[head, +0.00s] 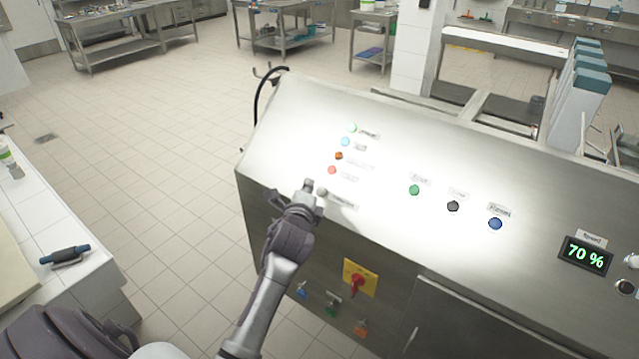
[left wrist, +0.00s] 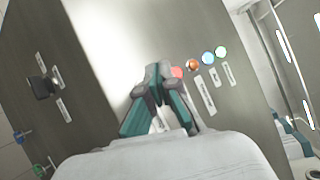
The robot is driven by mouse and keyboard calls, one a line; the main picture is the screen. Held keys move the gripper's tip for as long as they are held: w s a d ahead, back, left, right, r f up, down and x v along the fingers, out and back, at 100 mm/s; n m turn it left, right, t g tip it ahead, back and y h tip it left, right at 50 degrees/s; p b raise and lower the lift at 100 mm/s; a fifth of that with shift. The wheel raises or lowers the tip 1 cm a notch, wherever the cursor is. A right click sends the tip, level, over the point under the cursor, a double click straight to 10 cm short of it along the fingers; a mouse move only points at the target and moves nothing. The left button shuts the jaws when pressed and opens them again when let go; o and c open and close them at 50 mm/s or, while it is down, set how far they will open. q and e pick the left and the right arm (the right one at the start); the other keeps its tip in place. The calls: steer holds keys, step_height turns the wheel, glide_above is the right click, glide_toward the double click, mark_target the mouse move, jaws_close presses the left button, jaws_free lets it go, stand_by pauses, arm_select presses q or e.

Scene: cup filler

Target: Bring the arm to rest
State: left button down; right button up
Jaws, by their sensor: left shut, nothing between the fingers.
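My left arm reaches up from the bottom of the head view. Its gripper (head: 311,185) is over the lower left part of the steel control panel (head: 290,115), close beside a grey-white knob or button (head: 321,192). In the left wrist view the gripper (left wrist: 158,75) is shut and empty, its fingers together in front of the panel face. A red button (left wrist: 177,73) shows just right of the fingertips, partly hidden by them. I cannot tell whether the fingertips touch the panel. My right gripper is not in view.
The panel also carries green (head: 414,190), black (head: 453,206) and blue (head: 495,224) buttons and a display (head: 586,256) reading 70 %. A red switch on a yellow plate (head: 360,279) is on its front. A white counter (head: 62,235) stands left, with open tiled floor between.

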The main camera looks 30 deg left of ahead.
arm_select(q)
steer(key=shift+s+r+p, duration=0.4)
steer(key=shift+s+r, duration=0.05)
steer(key=shift+r, duration=0.05)
